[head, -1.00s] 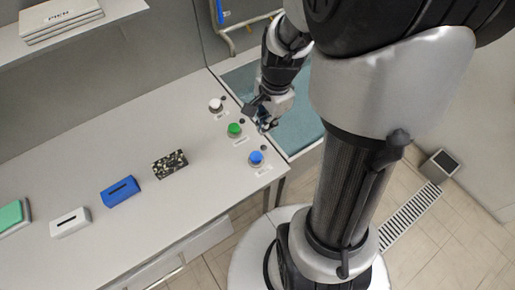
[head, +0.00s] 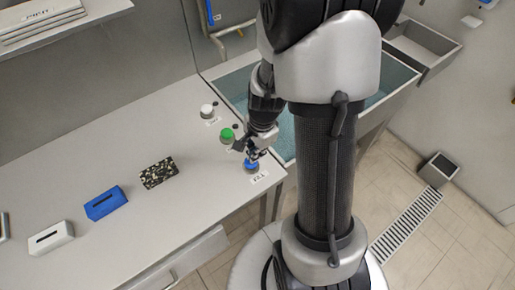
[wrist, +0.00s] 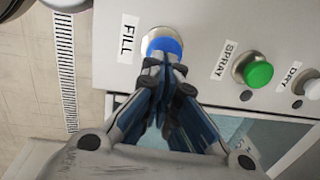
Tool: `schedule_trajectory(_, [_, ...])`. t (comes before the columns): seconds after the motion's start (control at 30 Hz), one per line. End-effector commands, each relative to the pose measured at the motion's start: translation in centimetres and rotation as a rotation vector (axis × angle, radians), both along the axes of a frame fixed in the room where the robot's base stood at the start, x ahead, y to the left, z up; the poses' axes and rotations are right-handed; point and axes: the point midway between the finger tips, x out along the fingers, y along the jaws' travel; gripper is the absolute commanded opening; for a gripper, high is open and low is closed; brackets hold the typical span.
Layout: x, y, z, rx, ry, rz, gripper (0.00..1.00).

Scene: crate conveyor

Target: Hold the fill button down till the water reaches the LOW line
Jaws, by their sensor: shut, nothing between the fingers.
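The blue fill button (head: 251,166) sits at the table's near right corner, with a FILL label beside it. It also shows in the wrist view (wrist: 164,44), partly covered by my fingertips. My gripper (head: 253,155) is shut and empty, its tips over the blue button. In the wrist view the closed fingertips (wrist: 166,64) overlap the button's edge; I cannot tell whether they press it. The water (head: 284,130) lies in the tank behind the table edge, largely hidden by my arm. The LOW line cannot be made out.
A green SPRAY button (head: 227,135) and a white DRY button (head: 207,111) stand in a row beyond the blue one. A speckled block (head: 158,173), a blue slotted box (head: 105,203) and a white slotted box (head: 51,238) lie to the left. The table between is clear.

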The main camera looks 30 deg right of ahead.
Motion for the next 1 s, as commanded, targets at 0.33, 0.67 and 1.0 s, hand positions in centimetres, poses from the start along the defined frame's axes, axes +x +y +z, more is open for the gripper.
schedule_trajectory(0.33, [0.1, 0.0, -0.4, 0.0, 0.0, 0.0, 0.0])
schedule_trajectory(0.67, [0.1, 0.1, -2.8, 0.001, 0.001, -0.001, 0.0])
schedule_trajectory(1.0, [-0.2, 0.2, -2.9, 0.004, 0.009, 0.001, 0.0])
